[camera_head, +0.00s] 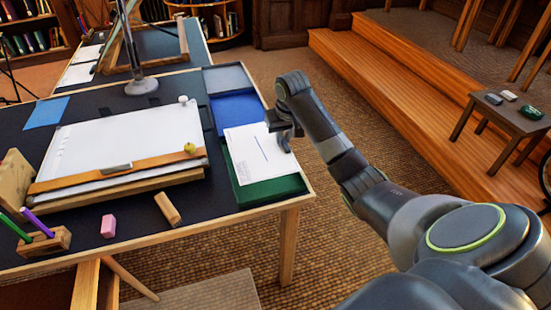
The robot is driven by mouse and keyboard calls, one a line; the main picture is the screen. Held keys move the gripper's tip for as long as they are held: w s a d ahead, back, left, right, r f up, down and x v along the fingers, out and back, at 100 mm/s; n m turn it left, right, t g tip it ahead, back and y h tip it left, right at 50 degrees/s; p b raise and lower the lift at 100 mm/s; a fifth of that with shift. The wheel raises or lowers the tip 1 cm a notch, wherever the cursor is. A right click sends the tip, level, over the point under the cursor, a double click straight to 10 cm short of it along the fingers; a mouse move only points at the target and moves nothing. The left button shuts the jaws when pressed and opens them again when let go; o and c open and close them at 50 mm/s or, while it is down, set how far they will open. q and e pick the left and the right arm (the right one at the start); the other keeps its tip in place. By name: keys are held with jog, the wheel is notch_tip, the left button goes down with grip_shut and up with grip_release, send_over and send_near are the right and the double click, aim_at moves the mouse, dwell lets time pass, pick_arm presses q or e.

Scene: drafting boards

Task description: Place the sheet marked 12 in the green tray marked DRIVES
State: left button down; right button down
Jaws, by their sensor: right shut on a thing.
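A white sheet (257,155) with a short blue line and small print is over the green tray (270,190) at the right edge of the near table. Any number on the sheet or word on the tray is too small to read. My right gripper (284,137) is shut on the sheet at its far right edge. The sheet hides the back part of the green tray, and I cannot tell whether it touches the tray. My left gripper is not in view.
A blue tray (235,113) and a grey tray (227,78) stand behind the green one. A wooden block (167,208), a pink eraser (108,226) and a pen holder (45,243) are in front.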

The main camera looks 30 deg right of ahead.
aim_at(283, 152)
jog(key=shift+f, duration=3.2)
jog(key=c, duration=1.4)
grip_release()
jog(key=v, duration=1.2)
jog(key=shift+r+p, duration=0.1)
jog(key=shift+p, duration=0.3)
